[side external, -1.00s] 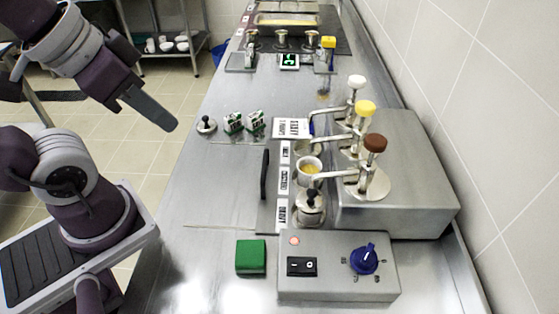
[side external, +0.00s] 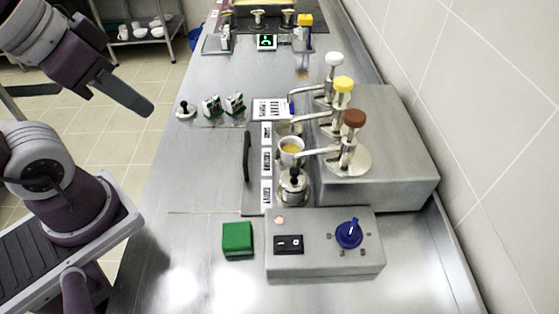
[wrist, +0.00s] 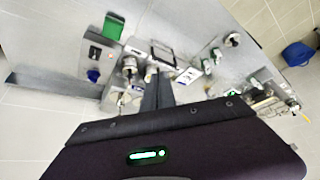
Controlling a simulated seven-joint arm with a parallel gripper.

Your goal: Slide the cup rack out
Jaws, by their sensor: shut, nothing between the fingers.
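My gripper (side external: 147,107) is shut and empty, raised to the left of the counter, well apart from the handle. Its dark fingers (wrist: 157,92) show in the wrist view, where the rack is hard to make out.
Three pumps with white, yellow and brown (side external: 354,118) tops stand on a steel box (side external: 395,170). A control box with a blue knob (side external: 348,232) and a green block (side external: 237,238) are in front. Small green-and-white items (side external: 223,104) sit behind left. The counter left of the handle is clear.

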